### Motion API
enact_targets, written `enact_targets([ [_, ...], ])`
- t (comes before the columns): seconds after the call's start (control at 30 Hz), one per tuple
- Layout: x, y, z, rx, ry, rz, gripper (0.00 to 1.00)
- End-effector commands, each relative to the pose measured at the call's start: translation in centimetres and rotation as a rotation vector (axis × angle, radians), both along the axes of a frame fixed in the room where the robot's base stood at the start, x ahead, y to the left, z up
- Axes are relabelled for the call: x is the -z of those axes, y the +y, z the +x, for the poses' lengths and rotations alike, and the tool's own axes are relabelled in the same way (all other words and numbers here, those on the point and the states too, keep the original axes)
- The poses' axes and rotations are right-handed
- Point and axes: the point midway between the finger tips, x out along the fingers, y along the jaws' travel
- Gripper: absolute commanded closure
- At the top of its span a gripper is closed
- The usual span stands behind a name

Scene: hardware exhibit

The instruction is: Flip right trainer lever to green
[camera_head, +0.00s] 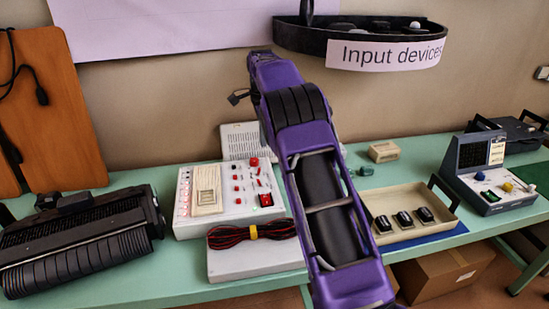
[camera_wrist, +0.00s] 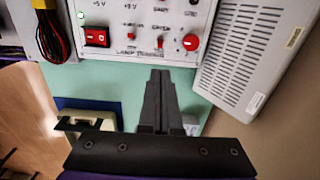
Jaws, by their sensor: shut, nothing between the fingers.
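The white trainer panel (camera_head: 222,221) stands on the bench left of my arm in the head view. In the wrist view its edge (camera_wrist: 112,48) carries the label "LAMP TRAINER", a red rocker switch (camera_wrist: 97,38), two small red-tipped levers, one on the left (camera_wrist: 132,37) and one on the right (camera_wrist: 160,42), and a round red knob (camera_wrist: 191,42). No green mark by the levers is clear enough to make out. My gripper (camera_wrist: 158,75) is shut and empty, its tips just below the panel edge, near the right lever in the picture; contact cannot be told. My arm hides it in the head view.
A white grilled box (camera_wrist: 240,55) stands close beside the panel. A red-black cable bundle (camera_head: 250,234) lies in front of it. A cream tray (camera_head: 440,196) with black switches and a blue-grey device (camera_head: 490,190) stand right of my arm.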

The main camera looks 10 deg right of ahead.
Motion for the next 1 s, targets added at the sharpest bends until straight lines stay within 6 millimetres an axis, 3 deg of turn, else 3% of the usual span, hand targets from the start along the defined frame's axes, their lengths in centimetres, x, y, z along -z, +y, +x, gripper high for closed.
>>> enact_targets([
  [0.6, 1.2, -0.2, -0.2, 0.011, 0.029, 0.039, 1.00],
  [1.0, 7.7, 0.0, -0.3, 0.010, 0.031, 0.039, 1.00],
])
